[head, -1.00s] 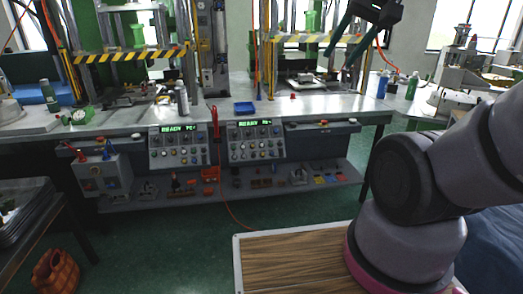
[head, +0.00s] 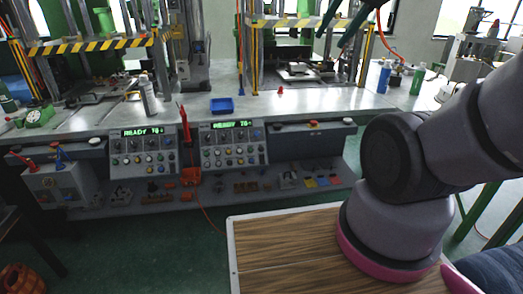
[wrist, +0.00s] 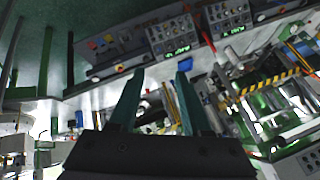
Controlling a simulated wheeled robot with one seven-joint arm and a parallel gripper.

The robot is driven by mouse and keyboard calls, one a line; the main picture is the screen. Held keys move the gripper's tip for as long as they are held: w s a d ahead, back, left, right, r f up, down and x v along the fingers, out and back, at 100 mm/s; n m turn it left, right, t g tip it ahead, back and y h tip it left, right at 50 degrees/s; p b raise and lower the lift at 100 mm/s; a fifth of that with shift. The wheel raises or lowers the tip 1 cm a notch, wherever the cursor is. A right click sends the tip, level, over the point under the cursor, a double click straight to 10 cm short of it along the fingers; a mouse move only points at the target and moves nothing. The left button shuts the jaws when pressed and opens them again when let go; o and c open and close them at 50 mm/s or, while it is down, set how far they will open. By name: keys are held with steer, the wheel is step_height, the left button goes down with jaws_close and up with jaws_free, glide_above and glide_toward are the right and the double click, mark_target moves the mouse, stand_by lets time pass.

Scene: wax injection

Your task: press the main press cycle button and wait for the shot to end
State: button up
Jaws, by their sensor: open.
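Two sloped control panels sit under the bench front edge. The left panel (head: 144,150) and right panel (head: 233,144) carry green displays that appear to read READY, above rows of knobs and coloured buttons. I cannot tell which button is the main press cycle button. Both panels also show inverted in the wrist view, one (wrist: 172,38) beside the other (wrist: 226,18). My gripper (wrist: 159,74) has two green fingers spread apart with nothing between them. In the head view its fingers (head: 338,28) show at the top edge, above the bench and well away from the panels.
The grey bench (head: 190,108) carries a steel bottle (head: 148,97), a blue tray (head: 222,105) and, at right, a green bottle (head: 417,80). Striped yellow-black guards (head: 90,44) cross the presses. A lower shelf holds small parts. A wood-topped surface (head: 285,250) lies in front; green floor is open left of it.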

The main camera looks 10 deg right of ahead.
jaws_close()
stand_by(1.5)
